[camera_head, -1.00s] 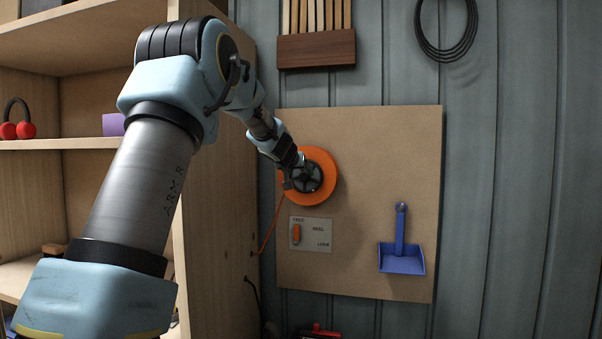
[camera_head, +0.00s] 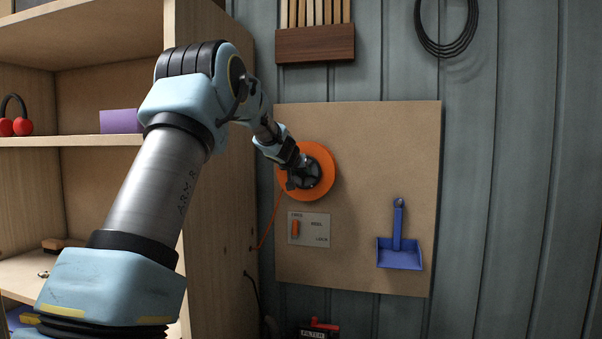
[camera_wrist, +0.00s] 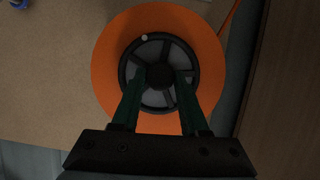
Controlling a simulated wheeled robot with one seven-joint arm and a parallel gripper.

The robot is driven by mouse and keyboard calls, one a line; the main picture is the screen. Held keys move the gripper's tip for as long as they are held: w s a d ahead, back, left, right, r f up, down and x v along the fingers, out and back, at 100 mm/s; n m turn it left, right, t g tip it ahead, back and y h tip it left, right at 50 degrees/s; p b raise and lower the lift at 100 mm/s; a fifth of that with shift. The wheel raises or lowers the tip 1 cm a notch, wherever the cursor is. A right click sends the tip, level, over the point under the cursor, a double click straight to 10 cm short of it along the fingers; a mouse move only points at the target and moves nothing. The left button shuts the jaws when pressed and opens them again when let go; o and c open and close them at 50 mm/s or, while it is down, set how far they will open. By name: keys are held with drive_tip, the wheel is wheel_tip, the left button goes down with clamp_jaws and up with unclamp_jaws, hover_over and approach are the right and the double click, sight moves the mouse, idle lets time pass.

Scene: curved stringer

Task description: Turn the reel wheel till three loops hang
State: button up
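The orange reel (camera_head: 320,157) is mounted on the brown board, with a dark spoked wheel (camera_head: 312,172) at its centre. In the wrist view the orange reel (camera_wrist: 208,60) surrounds the wheel (camera_wrist: 160,40), which has a small pale knob (camera_wrist: 144,38) at its upper left rim. My gripper (camera_wrist: 158,82) is in front of the wheel, its two fingers apart, one on each side of the hub. I cannot tell whether they touch it. The orange cord (camera_head: 270,222) runs from the reel down and left to the shelf side. No hanging loops are visible.
A plate (camera_head: 309,229) marked FREE, REEL and LOCK has its orange lever (camera_head: 295,228) upright under FREE. A blue dustpan (camera_head: 399,253) hangs right of it. A wooden shelf unit (camera_head: 215,230) stands close left. A black cable coil (camera_head: 446,45) hangs upper right.

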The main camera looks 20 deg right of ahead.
clamp_jaws()
drive_tip(key=shift+f+b, duration=0.1)
drive_tip(key=shift+b, duration=0.3)
